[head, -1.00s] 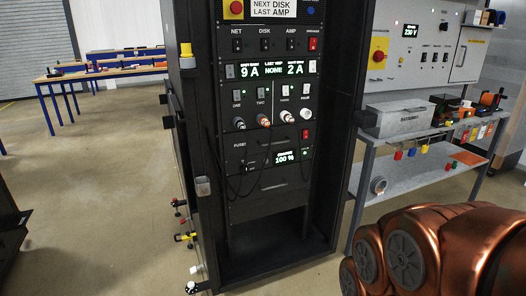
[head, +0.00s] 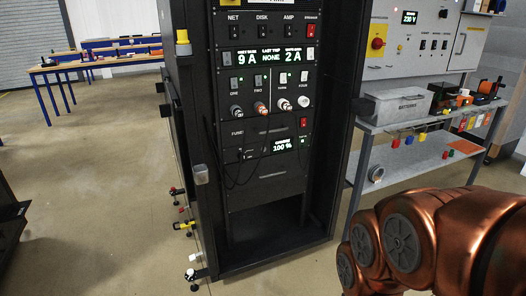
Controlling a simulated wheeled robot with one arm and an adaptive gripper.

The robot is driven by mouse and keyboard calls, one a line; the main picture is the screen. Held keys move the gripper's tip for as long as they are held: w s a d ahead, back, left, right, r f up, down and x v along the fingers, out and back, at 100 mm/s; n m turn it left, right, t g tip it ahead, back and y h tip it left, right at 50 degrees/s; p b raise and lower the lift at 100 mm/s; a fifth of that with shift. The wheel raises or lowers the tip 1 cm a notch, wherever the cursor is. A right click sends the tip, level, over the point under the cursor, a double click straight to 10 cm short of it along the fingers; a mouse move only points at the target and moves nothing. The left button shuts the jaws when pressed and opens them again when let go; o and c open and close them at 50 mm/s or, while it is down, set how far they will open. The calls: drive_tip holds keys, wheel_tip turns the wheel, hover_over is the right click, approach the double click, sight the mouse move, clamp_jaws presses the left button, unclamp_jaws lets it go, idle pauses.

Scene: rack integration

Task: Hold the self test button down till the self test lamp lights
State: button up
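A black rack (head: 342,130) stands in the middle of the head view with several panels facing me. Its lower unit has a display reading 100 % (head: 285,145), a red switch (head: 303,122) and a small green-lit spot (head: 303,141) to the display's right. The small lettering there is too fine to read. I cannot tell which part is the self test button or its lamp. My copper-coloured arm fills the lower right corner, in front of the bench and apart from the rack. My gripper is not in view.
A grey bench (head: 405,165) with a BATTERIES box (head: 398,106) and a wall cabinet stands right of the rack. Black cables hang across the rack's lower panels. Small clamps stick out at the rack's lower left (head: 182,226).

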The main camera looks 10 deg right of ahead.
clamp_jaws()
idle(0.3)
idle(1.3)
